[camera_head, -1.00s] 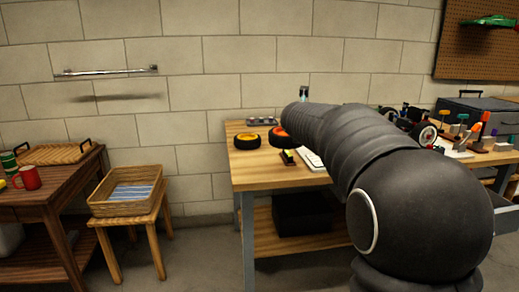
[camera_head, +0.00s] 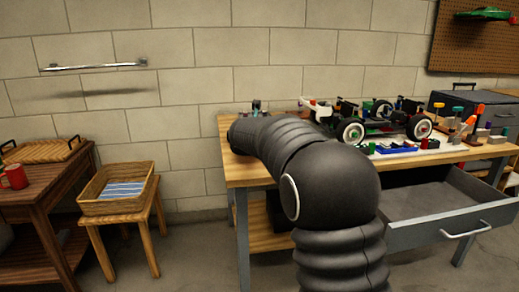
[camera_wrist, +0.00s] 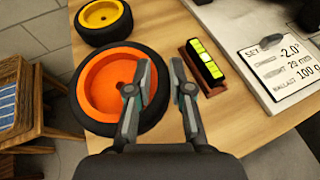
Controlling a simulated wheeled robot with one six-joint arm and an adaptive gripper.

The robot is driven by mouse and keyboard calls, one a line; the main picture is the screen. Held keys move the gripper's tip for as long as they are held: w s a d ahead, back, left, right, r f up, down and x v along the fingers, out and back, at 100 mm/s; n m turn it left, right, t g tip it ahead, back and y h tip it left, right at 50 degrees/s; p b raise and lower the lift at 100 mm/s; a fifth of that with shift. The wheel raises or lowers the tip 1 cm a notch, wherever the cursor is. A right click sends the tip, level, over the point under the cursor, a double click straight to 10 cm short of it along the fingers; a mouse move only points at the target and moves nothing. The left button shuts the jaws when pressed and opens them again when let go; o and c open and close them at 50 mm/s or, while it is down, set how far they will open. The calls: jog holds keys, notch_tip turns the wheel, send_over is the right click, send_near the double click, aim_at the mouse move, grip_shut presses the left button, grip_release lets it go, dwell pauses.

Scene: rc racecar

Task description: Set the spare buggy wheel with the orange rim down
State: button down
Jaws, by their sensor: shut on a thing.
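The spare buggy wheel with the orange rim (camera_wrist: 106,82) has a black tyre and lies flat side up in the wrist view. My gripper (camera_wrist: 160,89) is shut on its tyre wall, one finger inside the rim and the other outside the tyre. The wheel is over the left end of the wooden workbench (camera_head: 234,173); I cannot tell whether it touches the top. In the head view my arm hides the wheel and my gripper.
A yellow-rimmed wheel (camera_wrist: 103,16) lies just beyond the orange one. A small level (camera_wrist: 206,64) and a setup board (camera_wrist: 285,62) are to the right. The racecar (camera_head: 375,122) stands farther right, above an open drawer (camera_head: 440,205). A basket (camera_head: 118,190) sits on a stool.

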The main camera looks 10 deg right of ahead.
notch_tip(320, 180, down, 4)
jog(key=shift+r+b, duration=0.1)
jog(key=shift+b, duration=0.55)
jog(key=c, duration=1)
grip_release()
